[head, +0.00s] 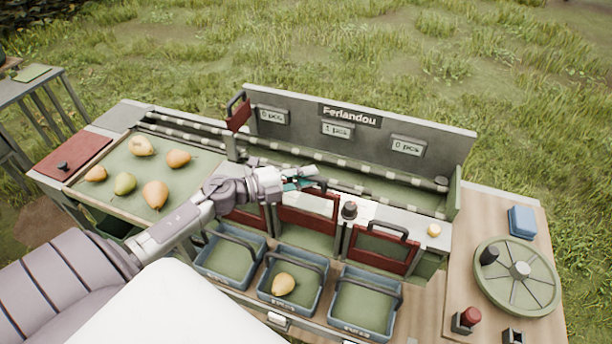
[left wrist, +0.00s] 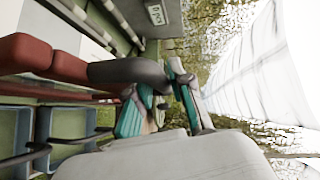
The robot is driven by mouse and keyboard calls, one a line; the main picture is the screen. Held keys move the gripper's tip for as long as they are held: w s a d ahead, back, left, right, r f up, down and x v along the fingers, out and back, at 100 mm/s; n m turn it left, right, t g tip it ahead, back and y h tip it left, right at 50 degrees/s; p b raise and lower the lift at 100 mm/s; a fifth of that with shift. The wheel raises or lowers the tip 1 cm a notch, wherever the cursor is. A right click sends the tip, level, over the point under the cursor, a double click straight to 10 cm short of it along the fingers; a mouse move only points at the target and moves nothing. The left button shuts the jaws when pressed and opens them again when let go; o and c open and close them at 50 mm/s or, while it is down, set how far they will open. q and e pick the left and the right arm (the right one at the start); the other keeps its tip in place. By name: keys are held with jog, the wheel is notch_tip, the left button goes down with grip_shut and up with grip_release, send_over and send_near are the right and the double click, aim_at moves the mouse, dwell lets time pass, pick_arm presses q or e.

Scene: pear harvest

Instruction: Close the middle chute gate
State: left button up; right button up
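The middle chute gate (head: 308,213) is a red panel with a dark handle. It stands raised, higher than the red gates on either side, with green chute showing below it. My left gripper (head: 302,179) is at the top of this gate, its teal-padded fingers on the handle. In the left wrist view, the dark grey handle (left wrist: 125,72) runs from the red gate (left wrist: 60,65) in between the partly closed fingers (left wrist: 160,95), which appear shut on it. The contact faces are partly hidden. My right gripper is not in view.
The left (head: 245,216) and right (head: 384,252) gates flank the middle one. Blue crates stand below; the middle crate (head: 262,296) holds a pear. Several pears lie on the sorting tray (head: 113,199). A dark knob (head: 349,210) stands right of the gate. A round green turntable (head: 535,285) is at right.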

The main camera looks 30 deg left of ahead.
aim_at(306, 205)
pick_arm(q)
grip_shut()
notch_tip(306, 205, down, 10)
jog(key=b, duration=0.7)
jog(key=shift+f, duration=0.15)
jog(key=shift+s, duration=0.1)
jog(key=shift+f, duration=0.1)
jog(key=shift+o, duration=1.4)
grip_release()
